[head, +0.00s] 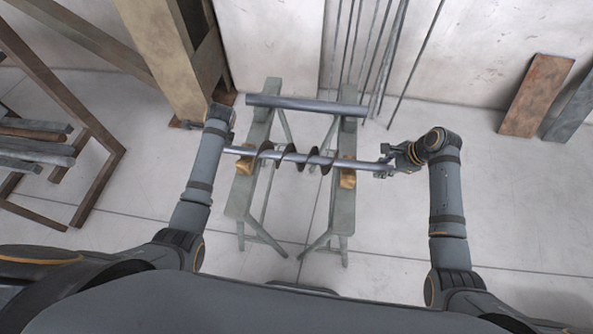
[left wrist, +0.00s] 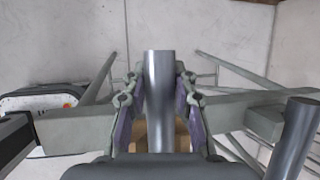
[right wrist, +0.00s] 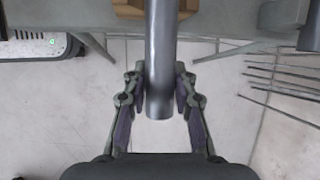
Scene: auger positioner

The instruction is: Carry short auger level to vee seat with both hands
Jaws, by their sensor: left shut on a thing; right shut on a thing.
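The short auger (head: 300,158) is a grey shaft with dark spiral flights, spanning two sawhorses from left to right. Its shaft passes over the far part of two wooden vee blocks, left (head: 244,166) and right (head: 347,179); I cannot tell whether it touches them. My right gripper (head: 388,167) is shut on the shaft's right end, also seen in the right wrist view (right wrist: 160,65). My left gripper (left wrist: 160,115) is shut on the shaft's left end (left wrist: 159,75), with wood behind it; in the head view my arm mostly hides this gripper.
A thick grey pipe (head: 305,104) lies across the far ends of the sawhorses, left (head: 239,200) and right (head: 340,215). Thin rods (head: 375,60) lean on the back wall. A timber post (head: 160,50) and a rack of bars (head: 35,145) stand left.

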